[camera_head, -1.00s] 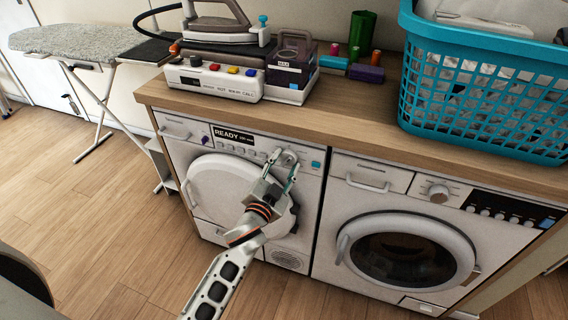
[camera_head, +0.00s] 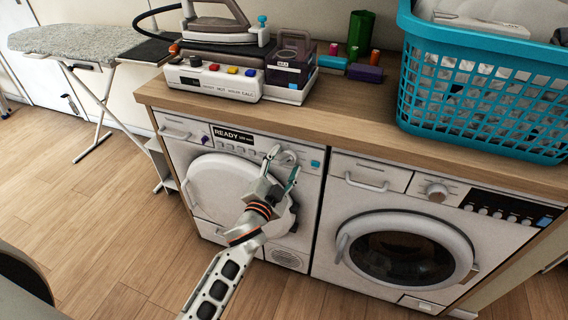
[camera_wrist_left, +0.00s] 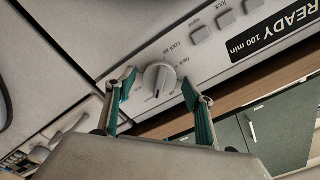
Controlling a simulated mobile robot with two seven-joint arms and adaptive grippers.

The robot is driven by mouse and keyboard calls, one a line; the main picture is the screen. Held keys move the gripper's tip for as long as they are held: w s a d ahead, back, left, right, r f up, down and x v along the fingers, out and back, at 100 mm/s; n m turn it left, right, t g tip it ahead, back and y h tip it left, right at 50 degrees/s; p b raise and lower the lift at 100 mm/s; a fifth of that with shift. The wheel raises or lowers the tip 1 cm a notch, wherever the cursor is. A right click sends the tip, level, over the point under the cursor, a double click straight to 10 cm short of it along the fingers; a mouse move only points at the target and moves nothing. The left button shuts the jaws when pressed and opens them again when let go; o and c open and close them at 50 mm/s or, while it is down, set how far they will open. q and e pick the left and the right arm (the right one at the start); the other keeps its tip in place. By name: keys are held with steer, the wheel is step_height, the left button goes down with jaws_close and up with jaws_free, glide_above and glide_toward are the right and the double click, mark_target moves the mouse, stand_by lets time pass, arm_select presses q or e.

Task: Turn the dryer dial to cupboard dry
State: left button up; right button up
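The dryer (camera_head: 180,150) stands on the left under the counter, with a display reading READY (camera_head: 236,134). Its round white dial (camera_wrist_left: 159,79) shows in the left wrist view, with small printed labels around it. My left gripper (camera_head: 282,166) is in front of the dryer's panel at the dial. In the left wrist view, its two green-padded fingers (camera_wrist_left: 158,92) stand open on either side of the dial, and gaps show between the pads and the dial. The head view mostly hides the dial behind the fingers. My right gripper is not in view.
A washing machine (camera_head: 343,200) with a glass door stands right of the dryer. The wooden counter (camera_head: 340,115) above holds a steam iron (camera_head: 215,22), a control box (camera_head: 215,80), spools and a blue laundry basket (camera_head: 480,85). An ironing board (camera_head: 85,40) stands at left.

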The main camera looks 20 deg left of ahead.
arm_select(q)
steer(key=shift+s, duration=0.1)
steer(key=shift+s+f, duration=0.1)
steer(key=shift+s, duration=0.15)
steer(key=s, duration=1.1)
steer(key=shift+s+a, duration=0.2)
steer(key=s+f+n+g+h+p, duration=0.1)
steer(key=s+f+n+g+p, duration=0.1)
steer(key=s+f, duration=0.5)
steer(key=s+f+n+g+h+p, duration=0.1)
steer(key=s+f+n+g+p, duration=0.2)
steer(key=s+f, duration=0.5)
steer(key=s+g+p, duration=0.1)
steer(key=s+g, duration=0.1)
steer(key=s, duration=0.4)
steer(key=shift+s+f+g, duration=0.15)
steer(key=shift+f+g, duration=0.05)
steer(key=shift+g, duration=0.1)
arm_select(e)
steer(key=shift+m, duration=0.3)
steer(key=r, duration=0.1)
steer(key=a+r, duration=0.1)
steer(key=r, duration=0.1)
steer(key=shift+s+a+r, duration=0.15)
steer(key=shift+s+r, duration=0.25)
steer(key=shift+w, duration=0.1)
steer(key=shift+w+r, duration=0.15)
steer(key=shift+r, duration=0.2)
